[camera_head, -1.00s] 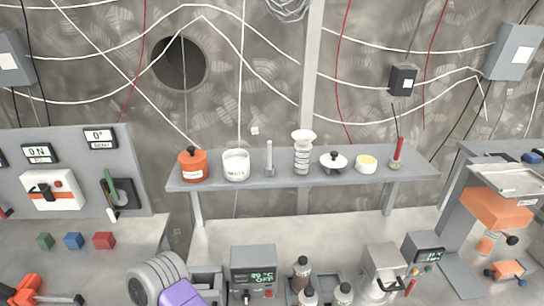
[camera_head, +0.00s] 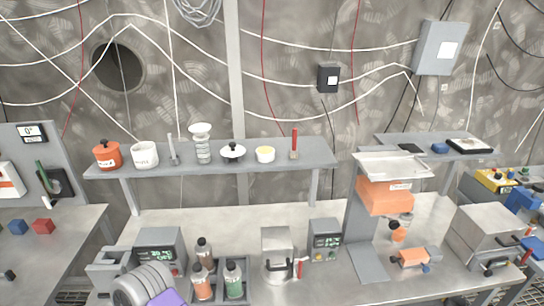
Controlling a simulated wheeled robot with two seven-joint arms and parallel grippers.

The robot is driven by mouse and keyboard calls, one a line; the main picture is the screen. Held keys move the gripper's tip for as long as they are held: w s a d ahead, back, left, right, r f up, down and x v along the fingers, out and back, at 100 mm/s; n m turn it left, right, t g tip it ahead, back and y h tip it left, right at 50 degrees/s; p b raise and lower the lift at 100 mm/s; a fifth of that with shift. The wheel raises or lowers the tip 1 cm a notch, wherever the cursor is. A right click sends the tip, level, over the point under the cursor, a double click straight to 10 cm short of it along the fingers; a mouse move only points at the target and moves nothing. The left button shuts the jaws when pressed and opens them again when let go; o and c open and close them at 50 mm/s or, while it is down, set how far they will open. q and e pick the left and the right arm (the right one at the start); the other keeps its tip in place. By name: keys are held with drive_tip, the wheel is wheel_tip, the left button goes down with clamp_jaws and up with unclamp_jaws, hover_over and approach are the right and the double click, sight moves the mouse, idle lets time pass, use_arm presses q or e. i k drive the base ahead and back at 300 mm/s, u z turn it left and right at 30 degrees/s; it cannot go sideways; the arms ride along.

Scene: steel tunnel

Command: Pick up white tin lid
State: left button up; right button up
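The white lid (camera_head: 233,153) with a black knob lies on the long grey shelf (camera_head: 215,163), right of the white ribbed stand. The white tin (camera_head: 144,155) stands farther left on the shelf and looks open at the top. The orange tin (camera_head: 107,155) beside it has an orange lid with a dark knob. Neither of my gripper's fingertips shows in the head view.
Below are display boxes, several bottles and a grey canister (camera_head: 277,252). An orange press (camera_head: 385,195) stands right.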

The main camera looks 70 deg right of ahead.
sight(233, 151)
drive_tip(key=k, duration=0.2)
drive_tip(key=z, duration=1.15)
